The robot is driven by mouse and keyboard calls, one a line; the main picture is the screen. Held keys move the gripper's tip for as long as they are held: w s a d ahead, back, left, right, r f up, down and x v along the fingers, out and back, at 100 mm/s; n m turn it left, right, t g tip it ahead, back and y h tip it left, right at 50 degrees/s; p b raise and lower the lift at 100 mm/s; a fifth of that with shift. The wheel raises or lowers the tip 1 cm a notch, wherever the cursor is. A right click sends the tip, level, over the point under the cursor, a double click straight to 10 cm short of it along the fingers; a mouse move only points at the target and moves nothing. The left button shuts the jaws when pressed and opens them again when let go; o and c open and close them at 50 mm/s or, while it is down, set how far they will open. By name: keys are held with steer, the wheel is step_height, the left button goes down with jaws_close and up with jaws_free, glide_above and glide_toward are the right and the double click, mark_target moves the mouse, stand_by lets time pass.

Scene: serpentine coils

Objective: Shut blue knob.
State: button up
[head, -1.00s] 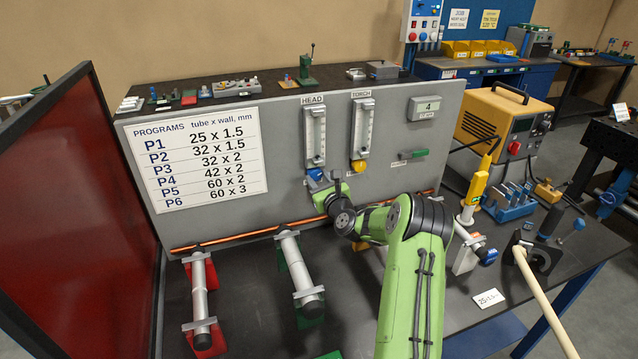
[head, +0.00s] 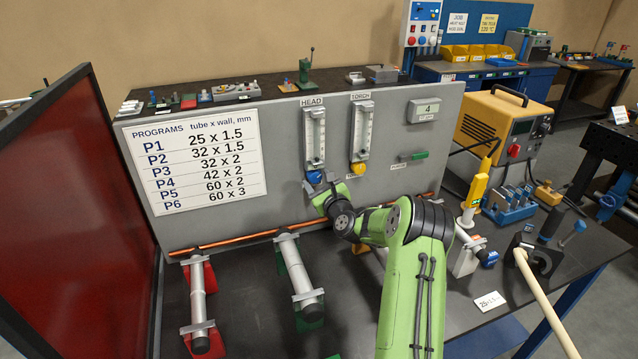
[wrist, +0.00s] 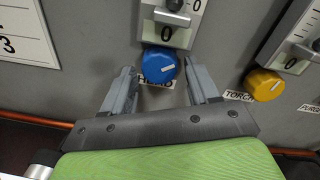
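The blue knob (head: 314,177) sits on the grey panel below the flowmeter marked HEAD. In the head view my gripper (head: 322,190) is just below the blue knob, partly hidden by my wrist.
A yellow knob (head: 358,169) under the TORCH flowmeter is to the right, also in the wrist view (wrist: 264,85). A copper tube (head: 235,240) runs along the panel's foot. Clamped tubes (head: 198,290) stand on the bench. A red screen (head: 75,200) closes the left side.

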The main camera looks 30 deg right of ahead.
steer(key=shift+o, duration=0.4)
steer(key=shift+s, duration=0.1)
steer(key=shift+s, duration=0.35)
steer(key=b+v, duration=0.4)
steer(key=v, duration=1.1)
steer(key=shift+w+a, duration=0.1)
steer(key=shift+w, duration=0.05)
